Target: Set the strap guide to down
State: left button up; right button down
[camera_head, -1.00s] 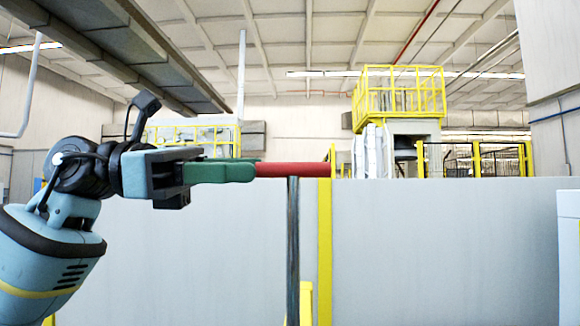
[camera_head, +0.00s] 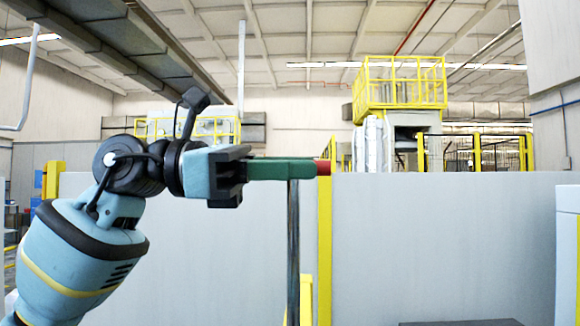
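A red bar (camera_head: 323,167), which looks like the strap guide, lies level at the top of a dark upright post (camera_head: 293,250). Only its right end shows, beside a yellow post. My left gripper (camera_head: 312,169) comes in from the left at the bar's height, with its green fingers pointing right. The fingers overlap most of the bar and hide it. They show edge-on, so I cannot tell whether they are open or closed around it. My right gripper is not in view.
A grey wall panel (camera_head: 440,240) fills the space behind, with a yellow upright (camera_head: 324,250) close to the dark post. A yellow-railed platform (camera_head: 400,85) stands far back. A dark flat surface (camera_head: 460,322) shows at the bottom edge.

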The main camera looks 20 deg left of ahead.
aim_at(291, 272)
pick_arm(q)
grip_shut()
